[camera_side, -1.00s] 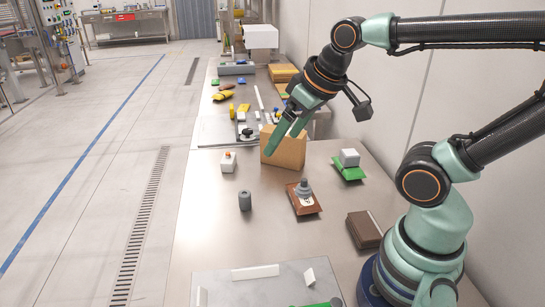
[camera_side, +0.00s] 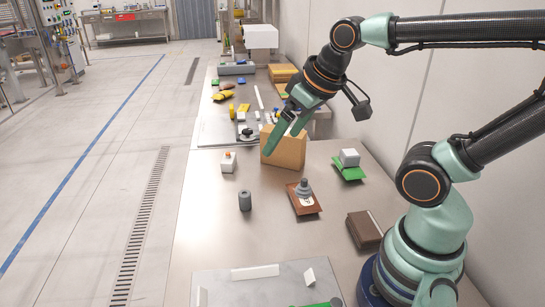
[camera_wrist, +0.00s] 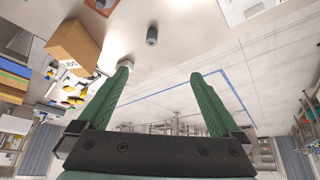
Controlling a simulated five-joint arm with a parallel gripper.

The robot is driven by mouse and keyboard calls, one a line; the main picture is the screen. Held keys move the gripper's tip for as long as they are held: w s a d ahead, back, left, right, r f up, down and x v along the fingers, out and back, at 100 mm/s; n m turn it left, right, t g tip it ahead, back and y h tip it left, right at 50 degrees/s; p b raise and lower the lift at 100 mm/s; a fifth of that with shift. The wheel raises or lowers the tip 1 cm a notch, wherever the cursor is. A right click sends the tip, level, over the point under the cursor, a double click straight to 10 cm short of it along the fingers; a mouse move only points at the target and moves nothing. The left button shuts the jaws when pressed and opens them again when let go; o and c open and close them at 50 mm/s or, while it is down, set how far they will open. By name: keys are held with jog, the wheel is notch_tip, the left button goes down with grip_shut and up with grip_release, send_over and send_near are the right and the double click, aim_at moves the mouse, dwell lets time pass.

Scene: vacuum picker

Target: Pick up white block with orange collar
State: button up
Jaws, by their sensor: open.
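The white block with an orange collar (camera_side: 228,163) stands on the steel table, left of a cardboard box. In the wrist view a small pale shape (camera_wrist: 126,61) at the tip of the left finger looks like this block, mostly hidden by the finger. My gripper (camera_side: 281,142) is open and empty, its green fingers angled down and left in front of the box, above and to the right of the block. In the wrist view my gripper (camera_wrist: 161,72) shows its two fingers wide apart with nothing between them.
The cardboard box (camera_side: 287,152) is close to the fingers.

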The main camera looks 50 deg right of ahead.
jog(key=w+d+f+m+t, duration=0.1)
jog(key=w+d+f+m, duration=0.15)
jog(key=w, duration=0.55)
jog(key=m+t+h, duration=0.3)
jog(key=m+t, duration=0.1)
send_near(232, 156)
jog(key=x, duration=0.4)
jog(key=shift+w+a+f, duration=0.1)
jog(key=shift+w+f, duration=0.05)
jog(key=shift+f, duration=0.1)
jog(key=shift+x, duration=2.75)
jog(key=shift+r, duration=0.1)
grip_shut()
